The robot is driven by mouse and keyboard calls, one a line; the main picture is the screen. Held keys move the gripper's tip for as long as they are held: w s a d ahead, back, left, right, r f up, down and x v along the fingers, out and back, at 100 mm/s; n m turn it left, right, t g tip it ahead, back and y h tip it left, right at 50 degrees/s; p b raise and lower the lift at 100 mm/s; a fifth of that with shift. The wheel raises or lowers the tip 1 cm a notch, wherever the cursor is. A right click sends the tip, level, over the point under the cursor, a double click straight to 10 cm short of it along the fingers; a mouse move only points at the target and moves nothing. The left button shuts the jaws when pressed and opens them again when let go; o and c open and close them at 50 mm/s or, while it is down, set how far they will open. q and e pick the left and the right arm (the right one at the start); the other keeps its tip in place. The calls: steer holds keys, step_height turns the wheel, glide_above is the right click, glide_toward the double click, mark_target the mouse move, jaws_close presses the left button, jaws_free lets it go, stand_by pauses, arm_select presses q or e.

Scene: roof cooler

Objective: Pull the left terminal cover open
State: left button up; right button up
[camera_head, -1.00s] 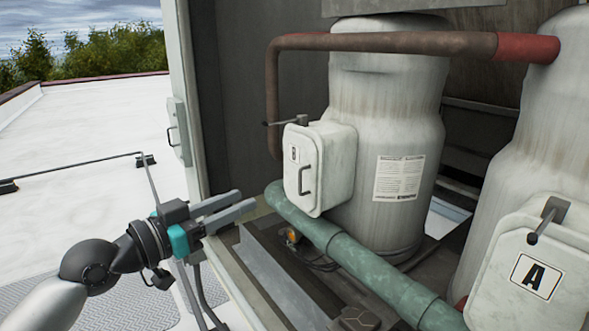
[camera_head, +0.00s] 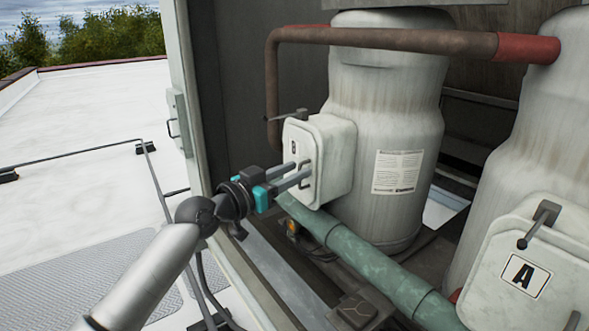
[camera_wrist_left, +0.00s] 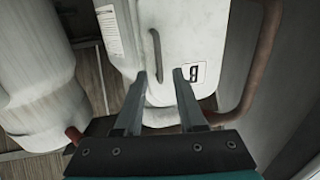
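The left terminal cover (camera_head: 305,163) is a white box lid on the left tank, with a label and a dark bar handle (camera_head: 306,172). It looks closed. In the left wrist view the cover (camera_wrist_left: 190,45) shows a B label and the handle (camera_wrist_left: 155,55). My left gripper (camera_head: 304,171) is at the cover front by the handle. Its two fingers are apart, with the handle between or just ahead of the tips in the left wrist view (camera_wrist_left: 158,74); contact cannot be told. My right gripper is not in view.
A dark latch lever (camera_head: 290,116) sticks out above the cover. A green pipe (camera_head: 345,250) runs below it and a rusty pipe (camera_head: 390,40) above. A second cover marked A (camera_head: 525,275) is at right. The cabinet's frame (camera_head: 185,90) stands at left.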

arm_select(q)
steer(key=shift+w+d, duration=0.25)
jaws_close()
steer(key=shift+a, duration=0.1)
stand_by(1.3)
